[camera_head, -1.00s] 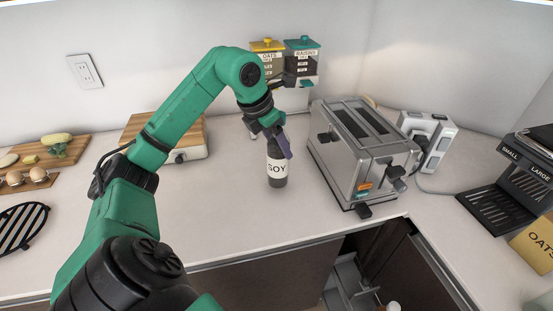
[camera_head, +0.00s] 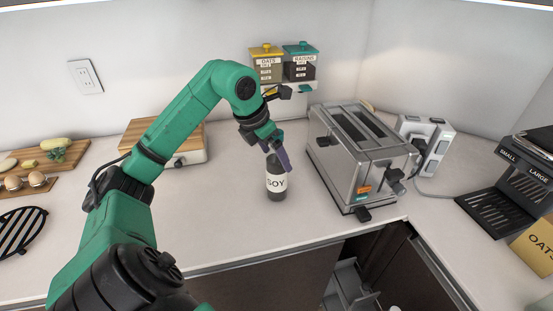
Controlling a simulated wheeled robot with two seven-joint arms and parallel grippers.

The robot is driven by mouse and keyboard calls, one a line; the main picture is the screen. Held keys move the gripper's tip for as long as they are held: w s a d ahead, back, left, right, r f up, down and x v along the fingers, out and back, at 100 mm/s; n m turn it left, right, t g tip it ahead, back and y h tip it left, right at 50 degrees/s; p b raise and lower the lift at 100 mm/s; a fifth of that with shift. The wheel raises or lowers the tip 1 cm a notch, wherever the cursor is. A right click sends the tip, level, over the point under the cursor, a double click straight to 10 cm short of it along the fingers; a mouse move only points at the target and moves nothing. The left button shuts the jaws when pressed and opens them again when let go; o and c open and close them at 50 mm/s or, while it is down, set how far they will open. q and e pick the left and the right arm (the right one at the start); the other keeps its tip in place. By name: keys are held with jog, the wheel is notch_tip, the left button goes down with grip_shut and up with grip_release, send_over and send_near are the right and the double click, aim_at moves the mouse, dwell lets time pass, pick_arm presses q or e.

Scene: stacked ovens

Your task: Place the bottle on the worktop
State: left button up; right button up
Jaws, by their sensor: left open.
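The dark soy bottle (camera_head: 276,183), with a white SOY label, is upright on the pale worktop (camera_head: 235,222), left of the toaster. My left gripper (camera_head: 280,155) is at the bottle's upper part. Its jaws are open, with a purple-grey finger beside the bottle's neck. The gripper hides the bottle's top, and I cannot tell whether a finger still touches it. My right gripper is not in view.
A steel toaster (camera_head: 363,165) stands close to the bottle's right. Two dispensers (camera_head: 300,70) are on the wall behind. A wooden-topped box (camera_head: 190,140) stands behind left. Clear worktop lies in front and left. An opened cupboard is below the front edge.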

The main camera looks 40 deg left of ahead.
pick_arm(q)
jog(key=d+v, duration=0.1)
jog(key=v, duration=0.9)
jog(key=shift+a+p, duration=0.3)
jog(key=shift+a, duration=0.15)
jog(key=shift+s+r, duration=0.1)
